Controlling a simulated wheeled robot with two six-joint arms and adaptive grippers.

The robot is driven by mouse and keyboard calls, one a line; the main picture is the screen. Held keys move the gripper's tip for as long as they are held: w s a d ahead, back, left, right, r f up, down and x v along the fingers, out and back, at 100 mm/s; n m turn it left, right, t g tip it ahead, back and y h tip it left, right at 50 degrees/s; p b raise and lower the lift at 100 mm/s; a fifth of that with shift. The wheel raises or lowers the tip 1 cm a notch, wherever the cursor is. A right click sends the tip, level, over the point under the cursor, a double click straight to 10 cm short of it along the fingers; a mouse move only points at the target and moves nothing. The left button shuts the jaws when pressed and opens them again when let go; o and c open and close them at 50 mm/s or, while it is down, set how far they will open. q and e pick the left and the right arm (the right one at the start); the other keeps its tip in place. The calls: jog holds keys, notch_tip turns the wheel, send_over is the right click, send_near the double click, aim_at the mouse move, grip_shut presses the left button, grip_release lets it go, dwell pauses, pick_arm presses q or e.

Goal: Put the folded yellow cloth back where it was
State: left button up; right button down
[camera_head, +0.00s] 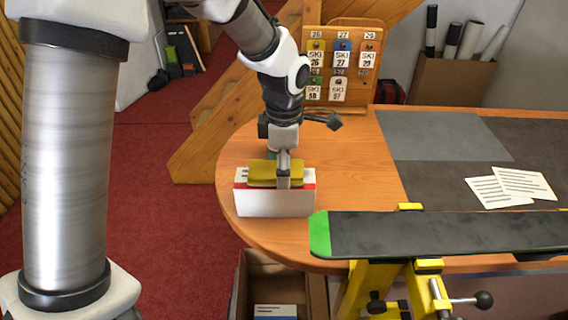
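The folded yellow cloth (262,170) shows above the rim of a white box (275,202) with a red stripe, at the left end of the wooden bench. Its lower part is hidden by the box front, if it reaches down inside. My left gripper (283,171) points down at the cloth, with one finger in front of it. The other finger is hidden, so I cannot tell whether the gripper grips the cloth. My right gripper is not in view.
A black ski (440,232) with a green tip lies in a yellow vise (435,293) at the front. White cards (497,191) lie at the right. A numbered tag board (340,62) stands at the back. An open cardboard box (250,262) is below the bench.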

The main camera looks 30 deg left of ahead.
pick_arm(q)
jog(key=shift+s, duration=0.35)
jog(key=o, duration=1.1)
jog(key=shift+w+f, duration=0.15)
jog(key=shift+w, duration=0.2)
jog(key=shift+s, duration=0.15)
jog(key=shift+r, duration=0.2)
notch_tip(320, 180, up, 12)
jog(key=b, duration=0.1)
